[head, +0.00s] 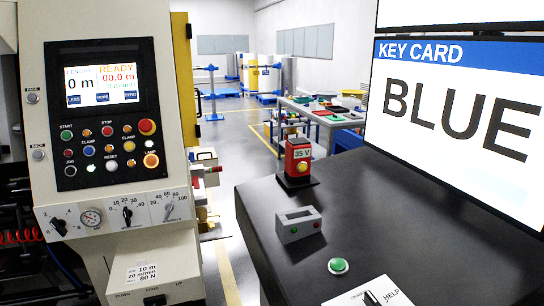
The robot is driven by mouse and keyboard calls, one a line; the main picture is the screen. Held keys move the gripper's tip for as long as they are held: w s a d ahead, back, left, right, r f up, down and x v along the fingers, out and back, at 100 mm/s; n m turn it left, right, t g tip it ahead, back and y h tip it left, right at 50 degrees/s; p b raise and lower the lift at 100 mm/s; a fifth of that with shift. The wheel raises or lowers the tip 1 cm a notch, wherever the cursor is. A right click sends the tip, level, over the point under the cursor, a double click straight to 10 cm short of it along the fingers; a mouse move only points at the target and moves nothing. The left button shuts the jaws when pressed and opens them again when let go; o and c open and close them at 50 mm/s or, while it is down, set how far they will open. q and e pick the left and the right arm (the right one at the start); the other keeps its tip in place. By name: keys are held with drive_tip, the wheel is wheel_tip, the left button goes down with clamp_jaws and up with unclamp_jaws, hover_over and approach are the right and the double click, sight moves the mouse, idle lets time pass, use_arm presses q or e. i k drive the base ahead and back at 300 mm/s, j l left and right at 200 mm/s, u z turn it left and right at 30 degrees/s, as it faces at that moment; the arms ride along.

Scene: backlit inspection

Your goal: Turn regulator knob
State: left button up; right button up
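A slanted light panel (75,236) sits at the lower front of the machine on the left in the head view. A black knob (58,227) is on its left part, inside a numbered scale. A small round gauge (91,217) is just right of this knob. No label shows which one is the regulator knob; the left one is beside the gauge. Neither of my grippers is in view, and nothing touches the knobs.
A control box (105,160) with a lit screen and several buttons is above the panel. A dark table (350,230) on the right carries a red 35 V unit (298,158), a grey box (298,224) and a green button (339,265). A "BLUE" key card screen (460,115) stands behind. Floor shows between.

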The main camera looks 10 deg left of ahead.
sight(59, 226)
drive_tip(key=u, duration=1.65)
